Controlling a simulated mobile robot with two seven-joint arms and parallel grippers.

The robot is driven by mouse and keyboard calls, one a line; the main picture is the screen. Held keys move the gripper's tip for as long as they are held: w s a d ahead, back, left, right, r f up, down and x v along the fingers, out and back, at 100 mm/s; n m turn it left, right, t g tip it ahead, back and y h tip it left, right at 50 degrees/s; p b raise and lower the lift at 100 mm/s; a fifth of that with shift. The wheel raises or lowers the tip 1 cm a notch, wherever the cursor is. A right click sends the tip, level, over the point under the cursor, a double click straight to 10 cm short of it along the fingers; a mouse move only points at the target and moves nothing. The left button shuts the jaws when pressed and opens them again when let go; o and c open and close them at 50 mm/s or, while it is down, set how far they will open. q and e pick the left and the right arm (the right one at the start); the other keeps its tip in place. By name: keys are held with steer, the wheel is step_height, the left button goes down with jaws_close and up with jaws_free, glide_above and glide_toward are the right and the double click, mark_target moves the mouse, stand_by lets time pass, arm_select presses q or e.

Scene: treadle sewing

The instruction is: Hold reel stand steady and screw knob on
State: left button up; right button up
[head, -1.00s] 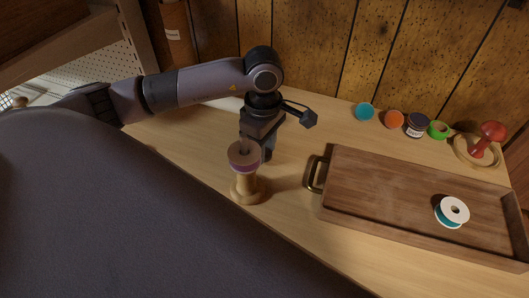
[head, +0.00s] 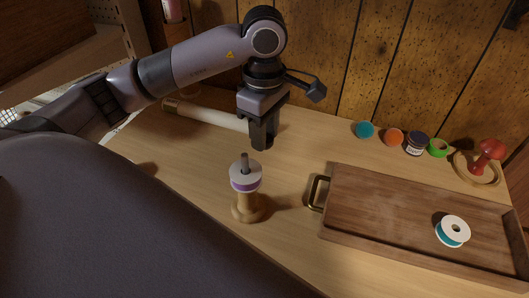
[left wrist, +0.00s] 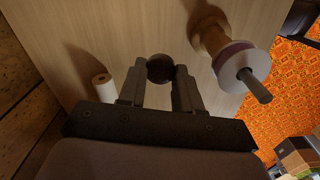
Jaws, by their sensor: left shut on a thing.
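The reel stand (head: 247,208) is a turned wooden piece upright on the table. A white-topped reel with a purple band (head: 246,178) sits on it, and its thin post sticks up through the reel's centre. The stand also shows in the left wrist view (left wrist: 208,38), right of the fingers. My left gripper (head: 262,142) is above the table, behind the stand and apart from it. In the left wrist view its fingers (left wrist: 160,78) are shut on a dark round piece, seemingly the knob (left wrist: 160,68). The head view does not clearly show this piece. My right gripper is out of view.
A wooden tray (head: 375,235) with a brass handle stands at the right, holding a teal spool (head: 452,232). Small coloured pots, including a teal one (head: 364,130), and a red-topped piece (head: 490,150) line the back. A pale roll (head: 208,116) lies behind my left gripper.

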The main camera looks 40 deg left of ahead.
arm_select(q)
step_height(320, 180, up, 10)
steer(key=p, duration=0.1)
steer(key=shift+p, duration=0.4)
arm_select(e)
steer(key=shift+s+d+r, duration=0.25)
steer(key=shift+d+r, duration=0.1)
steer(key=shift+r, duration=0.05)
arm_select(q)
steer(key=shift+r, duration=0.1)
